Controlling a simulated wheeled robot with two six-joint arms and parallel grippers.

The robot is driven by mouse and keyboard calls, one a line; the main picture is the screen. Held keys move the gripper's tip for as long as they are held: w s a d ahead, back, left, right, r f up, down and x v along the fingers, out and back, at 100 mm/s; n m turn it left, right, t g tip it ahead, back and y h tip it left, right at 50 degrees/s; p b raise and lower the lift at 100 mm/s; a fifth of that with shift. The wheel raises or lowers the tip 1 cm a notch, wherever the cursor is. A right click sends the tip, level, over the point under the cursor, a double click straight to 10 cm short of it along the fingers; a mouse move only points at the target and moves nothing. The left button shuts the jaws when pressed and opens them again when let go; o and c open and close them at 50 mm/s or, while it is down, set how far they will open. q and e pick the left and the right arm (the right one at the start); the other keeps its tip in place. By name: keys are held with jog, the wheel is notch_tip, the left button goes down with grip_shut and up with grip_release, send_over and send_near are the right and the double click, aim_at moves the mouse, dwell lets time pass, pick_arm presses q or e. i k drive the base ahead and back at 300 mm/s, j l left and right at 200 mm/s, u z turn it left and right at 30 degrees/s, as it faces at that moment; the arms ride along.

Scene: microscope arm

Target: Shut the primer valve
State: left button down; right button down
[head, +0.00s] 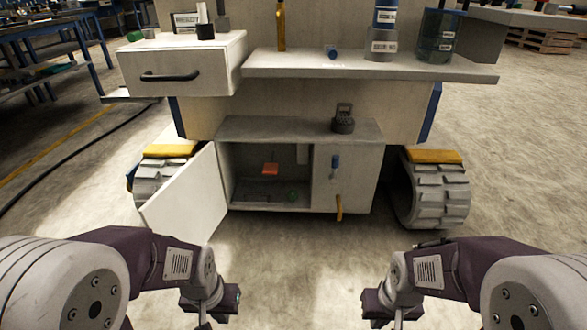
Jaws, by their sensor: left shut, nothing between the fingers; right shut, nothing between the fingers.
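The primer valve is not labelled legibly. On the right front panel of the low cabinet (347,185) a small blue handle (336,162) points down, and a yellow lever (339,207) hangs down at the panel's lower edge. I cannot tell which one is the primer valve. My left gripper (208,308) is at the bottom of the head view, left of centre, shut and empty. My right gripper (385,308) is at the bottom, right of centre, shut and empty. Both are well apart from the cabinet.
A white cabinet door (188,200) stands open on the left, with a red block (270,169) and a green item (292,195) inside. Tracked wheels (436,195) flank the cabinet. A drawer (180,70) and shelf (370,67) overhang above. The floor in front is clear.

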aim_at(292, 194)
jog(key=i+l+u, duration=0.2)
jog(key=l, duration=0.5)
jog(key=i+l+u, duration=0.1)
jog(key=l+u, duration=0.15)
jog(key=l, duration=0.4)
jog(key=i+l+u, duration=0.2)
jog(key=l, duration=0.55)
jog(key=i+l, duration=0.1)
jog(key=i, duration=0.1)
